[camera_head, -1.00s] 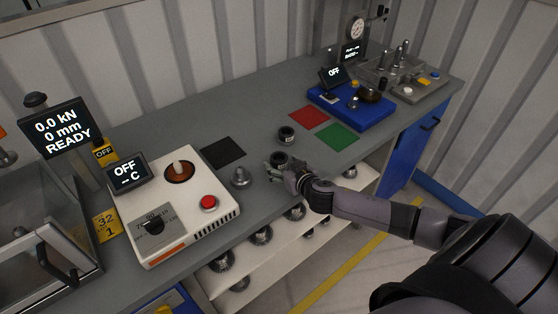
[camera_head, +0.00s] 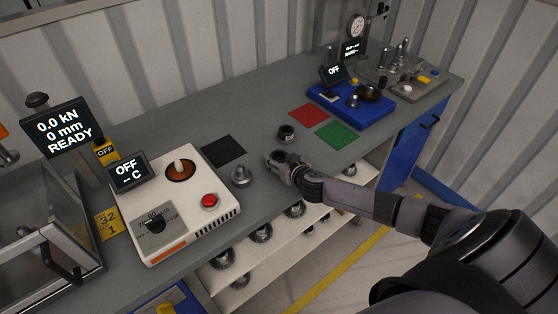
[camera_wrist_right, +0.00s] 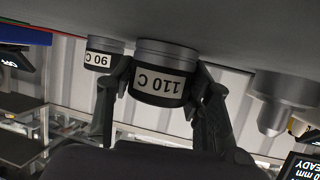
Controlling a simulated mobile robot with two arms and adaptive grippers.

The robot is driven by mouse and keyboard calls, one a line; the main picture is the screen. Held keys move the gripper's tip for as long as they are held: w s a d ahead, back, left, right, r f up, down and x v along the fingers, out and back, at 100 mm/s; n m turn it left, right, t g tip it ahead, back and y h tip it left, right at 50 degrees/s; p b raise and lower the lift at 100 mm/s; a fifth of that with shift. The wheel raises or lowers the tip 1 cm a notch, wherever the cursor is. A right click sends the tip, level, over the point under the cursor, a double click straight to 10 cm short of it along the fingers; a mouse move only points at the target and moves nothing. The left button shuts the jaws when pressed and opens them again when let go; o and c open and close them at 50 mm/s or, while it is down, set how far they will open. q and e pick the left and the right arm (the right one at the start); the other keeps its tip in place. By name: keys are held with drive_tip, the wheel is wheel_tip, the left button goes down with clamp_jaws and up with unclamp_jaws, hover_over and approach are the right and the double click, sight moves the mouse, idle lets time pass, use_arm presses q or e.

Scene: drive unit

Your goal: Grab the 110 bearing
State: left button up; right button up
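The 110 bearing is a dark ring with a silver rim and a white "110 C" label (camera_wrist_right: 166,83). In the right wrist view, which looks upside down, it sits at the bench surface between the two fingers of my right gripper (camera_wrist_right: 165,85). The fingers flank it closely on both sides; whether they press on it is not clear. In the head view my right gripper (camera_head: 277,160) is at the front edge of the bench and mostly hides the bearing. My left gripper is not in view.
A second bearing labelled "90 C" (camera_wrist_right: 102,54) stands just behind, also in the head view (camera_head: 286,133). A silver stepped part (camera_head: 241,175) and the white heater (camera_head: 180,205) are to the left. Red (camera_head: 309,115) and green (camera_head: 338,135) mats lie to the right.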

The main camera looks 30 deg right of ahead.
drive_tip(key=c, duration=0.8)
drive_tip(key=shift+c, duration=0.2)
drive_tip(key=shift+r, duration=0.15)
